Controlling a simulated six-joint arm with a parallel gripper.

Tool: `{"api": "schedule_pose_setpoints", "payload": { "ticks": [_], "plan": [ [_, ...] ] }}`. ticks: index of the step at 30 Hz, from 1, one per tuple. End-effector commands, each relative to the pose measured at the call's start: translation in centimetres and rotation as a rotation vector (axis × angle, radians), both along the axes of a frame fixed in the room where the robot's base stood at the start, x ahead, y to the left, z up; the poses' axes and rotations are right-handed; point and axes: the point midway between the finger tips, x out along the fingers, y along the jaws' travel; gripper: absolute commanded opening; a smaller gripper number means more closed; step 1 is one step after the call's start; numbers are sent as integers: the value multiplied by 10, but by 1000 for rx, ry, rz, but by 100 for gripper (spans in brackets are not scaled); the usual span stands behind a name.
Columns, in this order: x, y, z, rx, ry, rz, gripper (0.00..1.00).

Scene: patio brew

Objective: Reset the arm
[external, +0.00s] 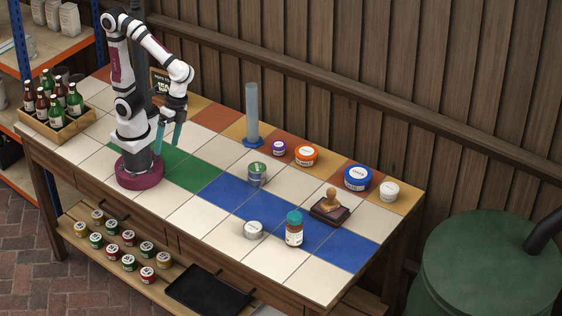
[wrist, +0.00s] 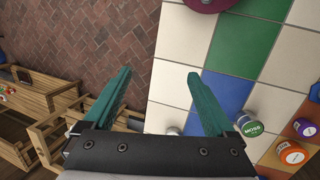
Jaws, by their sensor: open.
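My gripper (external: 169,139) hangs above the tiled table near my base in the external view. Its two teal fingers are spread apart with nothing between them. In the wrist view my gripper (wrist: 159,75) also shows open and empty, with brick floor and tiles below. No held object shows in either view.
On the table (external: 103,129) stand a grey-green tin (external: 257,174), a teal-capped bottle (external: 294,229), a white-lidded tin (external: 253,230), a stamp (external: 330,207), a clear tube (external: 252,115) and several tubs along the back. A bottle crate (external: 58,133) stands at the left end.

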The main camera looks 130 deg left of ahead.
Motion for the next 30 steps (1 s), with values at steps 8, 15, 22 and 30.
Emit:
{"api": "schedule_pose_setpoints", "payload": {
  "ticks": [8,15,22,30],
  "plan": [
    [-67,65,3,372,-127,-554,90],
    [-68,67,4,376,-125,-558,90],
    [-67,67,4,376,-125,-557,90],
    [-67,67,4,376,-125,-557,90]
  ]
}}
